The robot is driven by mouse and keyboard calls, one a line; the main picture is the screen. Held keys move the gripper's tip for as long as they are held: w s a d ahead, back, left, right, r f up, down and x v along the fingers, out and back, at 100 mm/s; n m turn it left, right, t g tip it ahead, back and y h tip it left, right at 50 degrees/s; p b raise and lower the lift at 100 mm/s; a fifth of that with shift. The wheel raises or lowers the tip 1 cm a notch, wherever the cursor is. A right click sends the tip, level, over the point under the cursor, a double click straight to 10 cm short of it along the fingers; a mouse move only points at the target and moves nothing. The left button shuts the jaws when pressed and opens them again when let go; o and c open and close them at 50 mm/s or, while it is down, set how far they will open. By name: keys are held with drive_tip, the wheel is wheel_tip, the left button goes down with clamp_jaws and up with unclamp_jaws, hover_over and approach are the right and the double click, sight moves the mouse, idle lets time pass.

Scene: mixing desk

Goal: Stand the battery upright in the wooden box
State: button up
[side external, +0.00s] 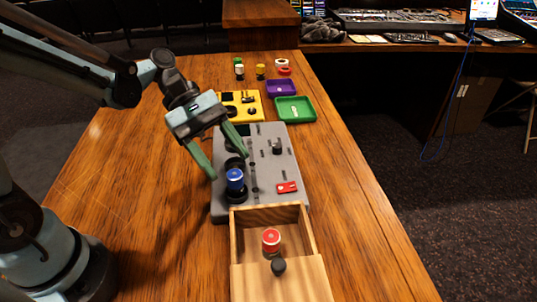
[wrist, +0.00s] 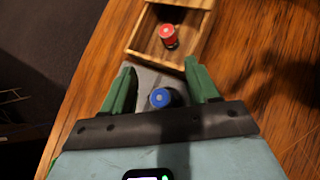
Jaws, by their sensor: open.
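The wooden box (side external: 308,232) stands at the front of the table, partly covered by a wooden panel with a black knob (side external: 278,266). A red cylinder (side external: 271,240), which looks like a battery, stands upright in its open part; the wrist view also shows it (wrist: 168,34) inside the box (wrist: 146,28). A blue-topped cylinder (side external: 235,179) stands on the grey panel; I cannot tell whether it is a battery or a knob. My gripper (side external: 230,163) is open and empty above the grey panel. In the wrist view the blue cylinder (wrist: 160,98) appears between its fingers (wrist: 160,68).
The grey panel (side external: 283,160) carries a red switch (side external: 287,187) and several dark controls. Behind it are a yellow panel (side external: 257,112), a green tray (side external: 311,112), a purple tray (side external: 282,83) and small coloured cylinders. The table's right side is clear.

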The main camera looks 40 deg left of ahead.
drive_tip(key=s+a+m+t+y, duration=0.1)
drive_tip(key=a+m+t+y, duration=0.7)
drive_tip(key=m, duration=0.6)
drive_tip(key=a+r+y, duration=0.1)
drive_tip(key=a+y, duration=0.1)
drive_tip(key=shift+a, duration=0.35)
